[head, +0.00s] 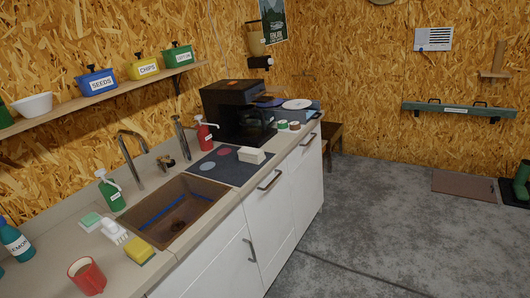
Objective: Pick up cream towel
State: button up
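A small cream, block-shaped thing (251,155) lies on the front right part of the dark cooktop or mat, near the counter's front edge. It may be the folded cream towel, but it is too small to tell for sure. No other cream cloth is clear in view. My gripper does not show in this view, and nothing touches the cream thing.

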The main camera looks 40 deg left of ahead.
aim_at(246, 154)
jog(key=u, duration=0.2)
jog(key=i, duration=1.3)
jog(key=u, duration=0.8)
jog(key=i, duration=1.8)
jog(key=u, duration=0.5)
